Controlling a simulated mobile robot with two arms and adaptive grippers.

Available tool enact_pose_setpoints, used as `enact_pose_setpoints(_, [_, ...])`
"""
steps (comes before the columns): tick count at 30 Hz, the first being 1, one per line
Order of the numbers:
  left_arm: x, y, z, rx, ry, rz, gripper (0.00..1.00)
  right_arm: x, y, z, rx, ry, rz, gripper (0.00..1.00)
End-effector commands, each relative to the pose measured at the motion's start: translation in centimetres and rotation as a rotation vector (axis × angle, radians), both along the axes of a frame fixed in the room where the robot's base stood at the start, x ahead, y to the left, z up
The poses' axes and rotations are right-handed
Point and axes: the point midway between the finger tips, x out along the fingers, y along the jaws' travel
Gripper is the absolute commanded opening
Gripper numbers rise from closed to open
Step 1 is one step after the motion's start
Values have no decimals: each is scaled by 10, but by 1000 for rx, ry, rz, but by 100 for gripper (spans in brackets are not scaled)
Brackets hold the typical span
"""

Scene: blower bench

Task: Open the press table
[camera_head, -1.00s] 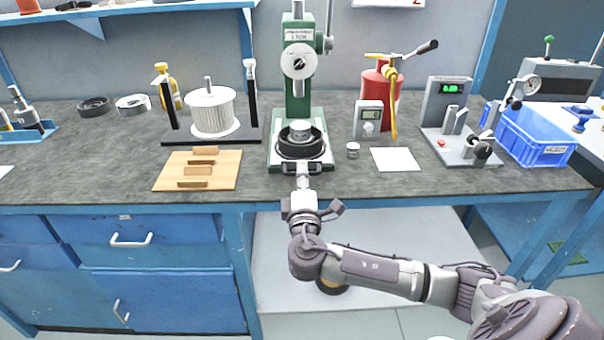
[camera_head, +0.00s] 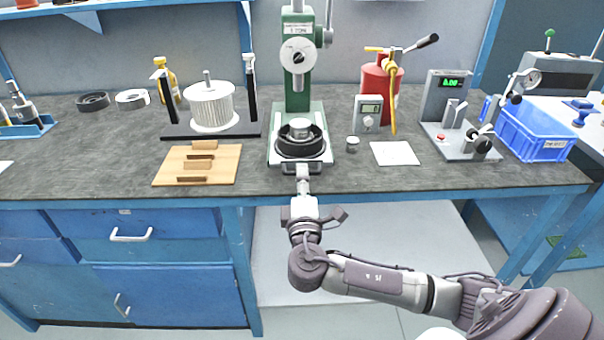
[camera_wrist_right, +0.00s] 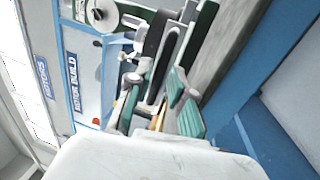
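The green arbor press (camera_head: 297,95) stands at the middle of the bench. Its press table (camera_head: 321,160) is at the foot of the column, low on the base, and carries a dark ring (camera_head: 286,149) with a metal piece (camera_head: 300,127) in its middle. A handle (camera_head: 288,168) is at the table's front edge. My right gripper (camera_head: 303,170) is at this handle, seen narrow and from behind. The right wrist view shows teal finger pads (camera_wrist_right: 186,104) with dark parts between; whether they close on the handle is unclear. My left gripper is out of view.
A wooden tray (camera_head: 228,170) and a filter stand (camera_head: 212,133) are left of the press. The space in front of the bench edge holds my right arm.

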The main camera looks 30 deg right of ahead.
Motion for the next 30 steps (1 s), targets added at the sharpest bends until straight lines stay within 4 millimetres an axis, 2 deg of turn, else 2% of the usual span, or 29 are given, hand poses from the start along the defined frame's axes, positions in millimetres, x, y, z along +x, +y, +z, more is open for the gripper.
enact_pose_setpoints(9, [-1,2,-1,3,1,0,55,-57,35,-15,6,5,2,22])
enact_pose_setpoints(15, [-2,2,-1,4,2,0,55,-81,50,-20,4,2,0,22])
enact_pose_setpoints(20, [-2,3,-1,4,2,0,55,-89,55,-21,3,1,-1,22])
enact_pose_setpoints(30, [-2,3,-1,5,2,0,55,-89,55,-21,2,0,-1,22])
